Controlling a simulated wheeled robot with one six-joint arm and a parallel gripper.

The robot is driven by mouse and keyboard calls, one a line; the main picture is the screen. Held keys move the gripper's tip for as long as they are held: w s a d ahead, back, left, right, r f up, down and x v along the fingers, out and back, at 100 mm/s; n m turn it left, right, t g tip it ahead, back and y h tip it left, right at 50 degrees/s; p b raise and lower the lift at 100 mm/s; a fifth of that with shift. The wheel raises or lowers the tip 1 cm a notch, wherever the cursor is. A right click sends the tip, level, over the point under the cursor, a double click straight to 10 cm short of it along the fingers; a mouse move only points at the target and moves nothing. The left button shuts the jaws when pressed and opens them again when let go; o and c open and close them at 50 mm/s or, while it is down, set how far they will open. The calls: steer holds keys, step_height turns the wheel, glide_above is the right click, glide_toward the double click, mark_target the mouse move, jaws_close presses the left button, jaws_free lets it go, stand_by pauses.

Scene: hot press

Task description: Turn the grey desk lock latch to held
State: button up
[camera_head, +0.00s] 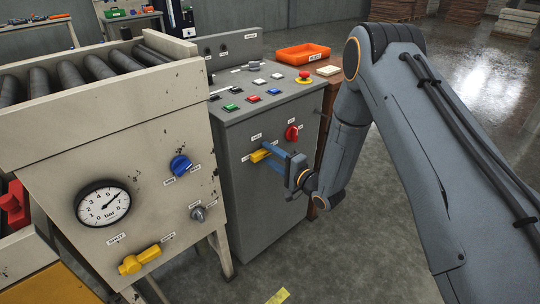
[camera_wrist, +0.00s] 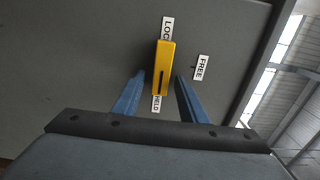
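The yellow lock latch (camera_head: 259,155) is on the front face of the grey desk (camera_head: 262,205). In the wrist view the latch (camera_wrist: 163,68) is a bar lying nearly lengthwise in the picture. Its upper end is beside a partly hidden label starting "LOC" (camera_wrist: 167,27). Its lower end is at the HELD label (camera_wrist: 156,104). The FREE label (camera_wrist: 201,67) is off to the right. My gripper (camera_head: 272,154) reaches in from the right. Its two blue fingers are apart, one on each side of the latch, with gaps visible in the wrist view. Contact cannot be made out.
A red knob (camera_head: 291,132) sits above and right of the latch. Buttons and a red emergency stop (camera_head: 304,77) are on the desk top. The beige roller machine (camera_head: 110,185) at left carries a gauge, a blue knob and another yellow lever (camera_head: 139,260).

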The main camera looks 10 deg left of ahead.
steer(key=v, duration=0.7)
steer(key=shift+s+d, duration=0.25)
steer(key=shift+d, duration=0.05)
